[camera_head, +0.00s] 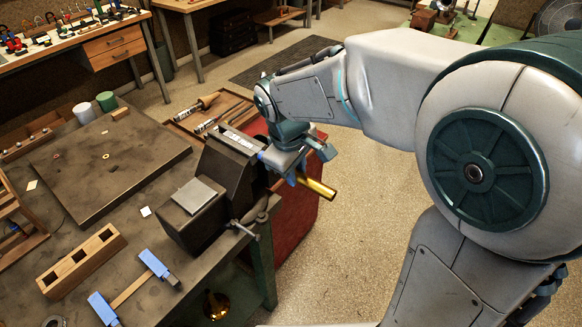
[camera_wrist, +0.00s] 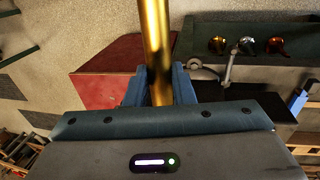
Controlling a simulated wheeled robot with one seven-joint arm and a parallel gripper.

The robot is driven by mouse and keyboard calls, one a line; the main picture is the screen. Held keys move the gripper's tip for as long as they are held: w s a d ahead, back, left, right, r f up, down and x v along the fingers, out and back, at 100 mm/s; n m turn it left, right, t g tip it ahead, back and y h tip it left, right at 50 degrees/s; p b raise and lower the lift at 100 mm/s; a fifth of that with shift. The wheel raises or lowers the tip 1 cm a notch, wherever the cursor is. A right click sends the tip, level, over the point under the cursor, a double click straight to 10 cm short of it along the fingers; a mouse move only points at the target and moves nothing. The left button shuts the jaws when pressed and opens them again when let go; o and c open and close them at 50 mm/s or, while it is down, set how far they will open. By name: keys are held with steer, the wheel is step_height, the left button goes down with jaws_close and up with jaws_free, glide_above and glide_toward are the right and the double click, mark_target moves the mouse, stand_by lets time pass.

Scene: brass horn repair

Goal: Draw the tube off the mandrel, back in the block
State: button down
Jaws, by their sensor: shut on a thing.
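The brass tube (camera_head: 318,187) sticks out to the right of my gripper (camera_head: 297,172), beside the vise at the bench edge. My gripper is shut on the tube. In the wrist view the tube (camera_wrist: 156,40) runs between the two fingers (camera_wrist: 160,88) and out of the top of the picture. The mandrel cannot be made out; my gripper and the vise cover the tube's other end, so I cannot tell whether it is still around the mandrel. The wooden block (camera_head: 104,240) with square openings lies at the bench front left, apart from the tube.
The dark vise (camera_head: 222,166) stands at the bench's right edge, close to my gripper. A dark board (camera_head: 95,175) covers the bench middle. A red cabinet (camera_head: 298,208) stands below my gripper. The floor to the right is open.

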steer(key=s+d, duration=0.9)
steer(key=d, duration=0.3)
steer(key=shift+s+d+b, duration=0.2)
steer(key=shift+s+b, duration=0.1)
steer(key=shift+b, duration=0.1)
stand_by(1.1)
stand_by(0.5)
